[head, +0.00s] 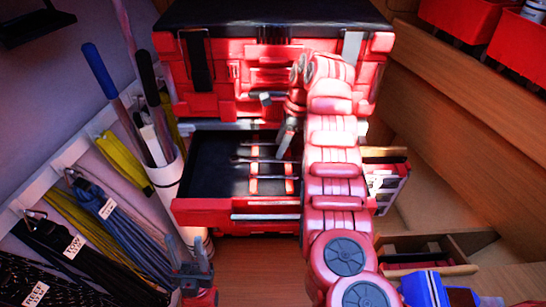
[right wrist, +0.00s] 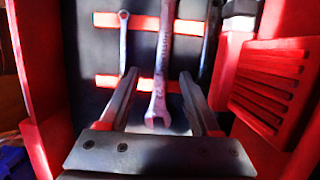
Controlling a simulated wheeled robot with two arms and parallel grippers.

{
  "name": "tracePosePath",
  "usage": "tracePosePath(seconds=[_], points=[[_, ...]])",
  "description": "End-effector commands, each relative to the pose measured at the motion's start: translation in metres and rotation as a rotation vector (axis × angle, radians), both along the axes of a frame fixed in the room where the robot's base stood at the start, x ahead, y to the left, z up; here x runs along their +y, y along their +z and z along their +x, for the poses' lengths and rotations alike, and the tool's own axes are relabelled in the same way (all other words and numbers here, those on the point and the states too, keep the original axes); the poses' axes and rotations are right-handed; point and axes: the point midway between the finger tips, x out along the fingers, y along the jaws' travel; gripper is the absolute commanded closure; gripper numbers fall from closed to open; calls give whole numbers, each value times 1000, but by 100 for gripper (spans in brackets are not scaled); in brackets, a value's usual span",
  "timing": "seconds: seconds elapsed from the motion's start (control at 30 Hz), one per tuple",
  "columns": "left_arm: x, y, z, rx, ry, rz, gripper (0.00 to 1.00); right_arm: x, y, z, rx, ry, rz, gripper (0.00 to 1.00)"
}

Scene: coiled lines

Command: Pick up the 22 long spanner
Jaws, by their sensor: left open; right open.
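Several spanners lie across red strips in the open black-lined drawer (head: 208,178) of the red tool chest. In the right wrist view a large grey spanner (right wrist: 157,104) lies lengthwise, its open jaw toward the camera. The marking on its shaft is too small to read, so I cannot tell its size. A thinner spanner (right wrist: 123,48) lies to its left. My right gripper (right wrist: 159,75) is open, its fingers on either side of the large spanner; contact cannot be told. In the head view my right arm hides part of the drawer. My left gripper (head: 187,256) is open and empty at the bottom.
A white tube (head: 166,182) holding rods stands left of the drawer. Coiled lines (head: 105,212) hang along the left wall. A wooden tray (head: 455,245) and a blue object (head: 424,288) are at lower right. Red bins (head: 458,18) sit on the upper right shelf.

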Motion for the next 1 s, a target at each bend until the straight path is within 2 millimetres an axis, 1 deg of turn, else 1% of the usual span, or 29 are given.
tracePosePath(seconds=[0.07, 0.17, 0.27, 0.33, 0.4, 0.47, 0.63, 0.77, 0.8, 0.87, 0.9, 1.0], points=[[0, 8, 0, 0, 0, 0, 50, 1, 0, 1, 1, 0, -1, 36], [0, 23, 0, 0, 0, 0, 50, 5, -7, 1, 4, 1, -2, 36], [0, 39, 0, 0, 0, 0, 50, 9, -19, 3, 5, 0, -1, 36], [0, 46, 0, 0, 0, 0, 50, 13, -32, 4, 6, 1, -1, 36], [0, 49, 0, 0, 0, 0, 50, 15, -41, 4, 3, 1, 0, 36], [0, 48, 0, 0, 0, 0, 50, 16, -46, 4, 3, 1, 0, 36], [0, 46, 0, 0, 0, 0, 50, 16, -48, 5, 0, 1, 0, 36], [0, 46, 0, 0, 0, 0, 50, 16, -48, 5, 0, 1, 0, 60], [0, 46, 0, 0, 0, 0, 50, 16, -48, 5, 0, 1, 0, 67], [0, 46, 0, 0, 0, 0, 50, 16, -47, 5, 0, 1, 0, 78], [0, 46, 0, 0, 0, 0, 50, 16, -47, 5, 0, 1, 0, 85], [0, 46, 0, 0, 0, 0, 50, 16, -47, 5, 0, 1, 0, 100]])
